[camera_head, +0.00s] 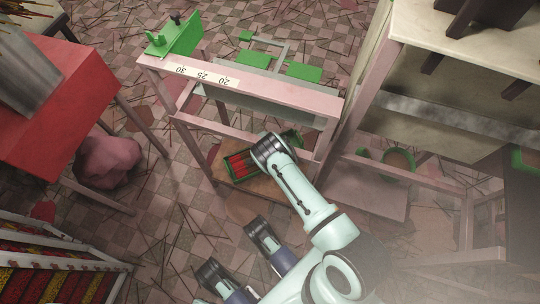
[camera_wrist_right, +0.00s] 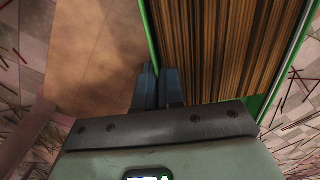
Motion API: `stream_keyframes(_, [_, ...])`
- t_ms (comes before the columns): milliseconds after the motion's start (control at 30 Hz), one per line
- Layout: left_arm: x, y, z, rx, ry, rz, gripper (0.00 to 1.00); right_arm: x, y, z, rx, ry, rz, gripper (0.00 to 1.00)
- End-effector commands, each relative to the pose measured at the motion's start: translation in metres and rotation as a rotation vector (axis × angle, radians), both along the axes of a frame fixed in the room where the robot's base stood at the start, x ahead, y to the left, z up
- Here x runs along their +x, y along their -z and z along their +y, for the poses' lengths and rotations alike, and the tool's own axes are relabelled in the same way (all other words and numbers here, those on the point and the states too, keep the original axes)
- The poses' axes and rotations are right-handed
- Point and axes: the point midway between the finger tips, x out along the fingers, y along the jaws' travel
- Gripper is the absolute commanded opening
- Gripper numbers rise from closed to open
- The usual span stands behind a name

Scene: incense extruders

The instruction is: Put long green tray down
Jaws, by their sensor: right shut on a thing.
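The long green tray (camera_wrist_right: 299,47) has thin green walls and is filled with long brown sticks in the right wrist view. My right gripper (camera_wrist_right: 157,84) is shut on its near left side wall, the two fingers close together around the green edge. In the head view, a green tray (camera_head: 228,171) with red showing inside is at the lower wooden board of the pink bench, partly hidden by my right arm. I cannot tell whether its underside touches the board.
The pink bench (camera_head: 250,89) with a number scale stands over the lower board (camera_head: 258,186). Its legs and rails are close to my right arm. A pale cabinet (camera_head: 425,45) stands at right, a red table (camera_head: 60,115) at left. Sticks litter the tiled floor.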

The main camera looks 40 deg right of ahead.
Motion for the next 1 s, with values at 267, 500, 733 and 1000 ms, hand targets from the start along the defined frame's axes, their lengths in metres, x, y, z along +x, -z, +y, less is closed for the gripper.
stream_keyframes(267, [0.000,0.000,0.000,0.000,0.000,-0.001,0.33,0.001,0.005,0.000,-0.002,-0.001,-0.002,0.00])
stream_keyframes(500, [0.000,0.000,0.000,0.000,0.000,-0.001,0.33,0.001,0.010,-0.001,-0.002,-0.001,-0.003,0.00])
stream_keyframes(733, [0.000,0.000,0.000,0.000,0.000,-0.001,0.33,0.001,0.009,0.000,-0.001,0.000,-0.002,0.37])
stream_keyframes(1000, [0.007,-0.004,-0.001,0.001,0.002,-0.023,0.33,0.000,-0.001,0.000,0.000,0.000,0.000,0.37])
